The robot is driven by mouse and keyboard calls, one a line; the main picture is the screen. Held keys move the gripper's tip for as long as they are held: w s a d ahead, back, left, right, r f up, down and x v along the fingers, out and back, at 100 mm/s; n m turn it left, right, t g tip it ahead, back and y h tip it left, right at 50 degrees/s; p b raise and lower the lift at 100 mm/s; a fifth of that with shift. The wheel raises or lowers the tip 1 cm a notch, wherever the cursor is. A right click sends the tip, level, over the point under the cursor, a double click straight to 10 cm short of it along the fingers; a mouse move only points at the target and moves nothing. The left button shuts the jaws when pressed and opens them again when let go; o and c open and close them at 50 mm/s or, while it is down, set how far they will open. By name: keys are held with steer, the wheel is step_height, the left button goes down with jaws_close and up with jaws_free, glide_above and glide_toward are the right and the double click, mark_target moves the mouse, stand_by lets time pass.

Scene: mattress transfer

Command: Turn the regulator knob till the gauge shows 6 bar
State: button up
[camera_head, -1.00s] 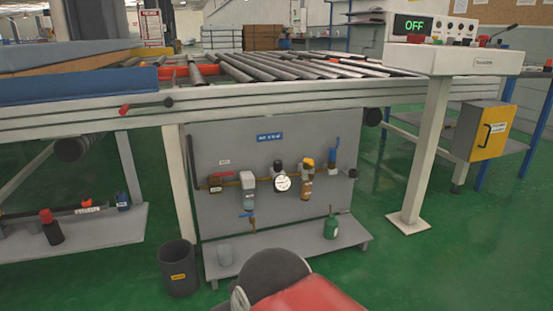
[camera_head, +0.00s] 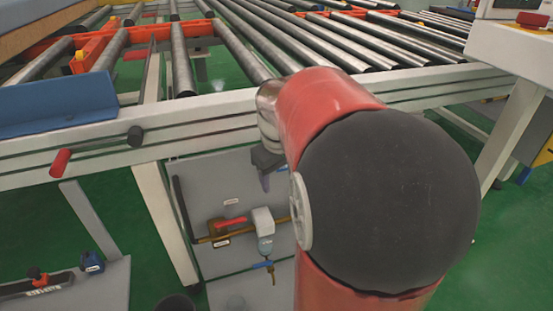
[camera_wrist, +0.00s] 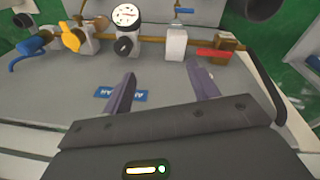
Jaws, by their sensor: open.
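The round white gauge (camera_wrist: 126,15) is at the top of the wrist view. Its needle and scale are too small to read. A black regulator knob (camera_wrist: 124,47) sits against it on the brass pipe, just below it in that view. My gripper (camera_wrist: 163,74) is open and empty in front of the panel, its two purple fingers apart. The knob and gauge lie beyond the left fingertip, and neither finger touches them. In the head view my gripper (camera_head: 266,180) shows partly beside my red arm, which hides the gauge and knob.
The grey panel (camera_wrist: 60,95) carries a yellow knob (camera_wrist: 72,38), a blue handle (camera_wrist: 26,54), a white-topped unit (camera_wrist: 176,44) and a red lever (camera_wrist: 214,53). In the head view the roller conveyor's pale rail (camera_head: 215,118) runs above the panel.

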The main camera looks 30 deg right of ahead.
steer(key=w+d+g+y+p, duration=0.1)
steer(key=w+d+p, duration=0.15)
steer(key=d, duration=0.85)
step_height(320, 180, down, 16)
steer(key=shift+d+b, duration=0.1)
steer(key=shift+b, duration=0.2)
steer(key=c, duration=1)
